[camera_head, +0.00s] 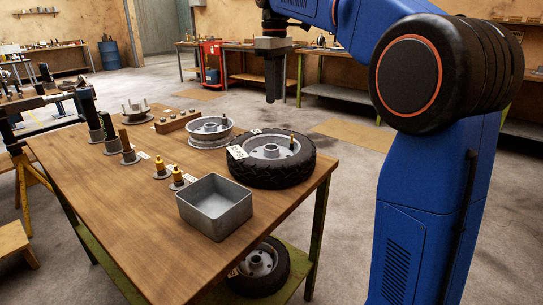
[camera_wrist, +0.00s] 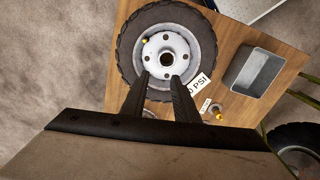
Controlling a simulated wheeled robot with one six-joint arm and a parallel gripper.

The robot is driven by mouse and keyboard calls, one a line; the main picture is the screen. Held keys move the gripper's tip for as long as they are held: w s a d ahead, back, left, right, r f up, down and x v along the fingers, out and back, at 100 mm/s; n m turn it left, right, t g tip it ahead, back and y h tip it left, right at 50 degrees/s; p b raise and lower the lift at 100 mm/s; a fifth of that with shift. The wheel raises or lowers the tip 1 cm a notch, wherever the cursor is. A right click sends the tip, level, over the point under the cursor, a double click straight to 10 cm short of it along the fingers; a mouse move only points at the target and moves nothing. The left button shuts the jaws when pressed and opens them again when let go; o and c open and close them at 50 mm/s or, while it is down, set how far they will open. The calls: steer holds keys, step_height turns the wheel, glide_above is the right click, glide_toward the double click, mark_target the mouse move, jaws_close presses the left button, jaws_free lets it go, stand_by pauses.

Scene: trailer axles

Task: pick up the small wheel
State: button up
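A wheel with a black treaded tyre and grey hub (camera_head: 270,152) lies flat on the wooden table. It also lies below my gripper in the wrist view (camera_wrist: 166,52). A second tyred wheel (camera_head: 260,268), which looks smaller, lies on the shelf under the table, partly hidden by the tabletop. A tyred wheel partly shows at the lower right of the wrist view (camera_wrist: 298,146), seemingly the same one. My gripper (camera_head: 272,98) hangs above the table wheel, pointing down. In the wrist view its fingers (camera_wrist: 160,80) are apart with nothing between them.
A grey metal bin (camera_head: 214,206) stands in front of the table wheel. A bare rim (camera_head: 209,131), a wooden block with pegs (camera_head: 177,121) and several small fittings stand farther left. A white PSI tag (camera_head: 237,152) leans by the tyre. The table's near left surface is clear.

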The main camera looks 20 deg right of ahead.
mark_target(275, 141)
steer(key=shift+w+d+f, duration=0.1)
steer(key=shift+f, duration=8.05)
steer(key=shift+r, duration=0.1)
jaws_close()
